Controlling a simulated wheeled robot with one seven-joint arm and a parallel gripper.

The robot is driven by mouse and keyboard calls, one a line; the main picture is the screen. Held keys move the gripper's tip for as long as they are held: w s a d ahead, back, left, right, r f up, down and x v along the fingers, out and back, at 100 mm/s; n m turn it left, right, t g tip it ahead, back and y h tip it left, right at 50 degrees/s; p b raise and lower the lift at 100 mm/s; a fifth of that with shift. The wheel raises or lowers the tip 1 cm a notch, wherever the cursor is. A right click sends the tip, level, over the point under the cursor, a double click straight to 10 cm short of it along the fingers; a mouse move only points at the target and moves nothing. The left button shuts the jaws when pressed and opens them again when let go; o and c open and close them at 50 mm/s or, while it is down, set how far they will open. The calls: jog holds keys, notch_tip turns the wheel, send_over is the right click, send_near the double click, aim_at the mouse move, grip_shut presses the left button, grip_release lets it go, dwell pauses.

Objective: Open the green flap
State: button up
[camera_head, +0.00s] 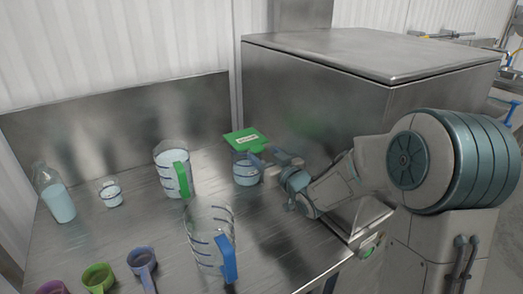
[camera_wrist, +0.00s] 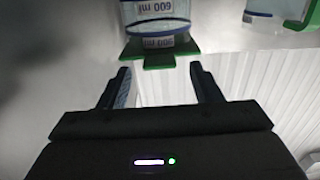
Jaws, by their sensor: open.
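Whether the fingers touch anything is unclear.
A green-handled jug (camera_head: 170,165) stands left of the flap, and a blue-handled jug (camera_head: 208,245) stands in front. A bottle (camera_head: 55,195) and small cup (camera_head: 110,193) are further left. Coloured cups line the front. A large steel cabinet (camera_head: 310,105) rises behind my arm.

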aim_at(248, 141)
jog(key=shift+x, duration=1.35)
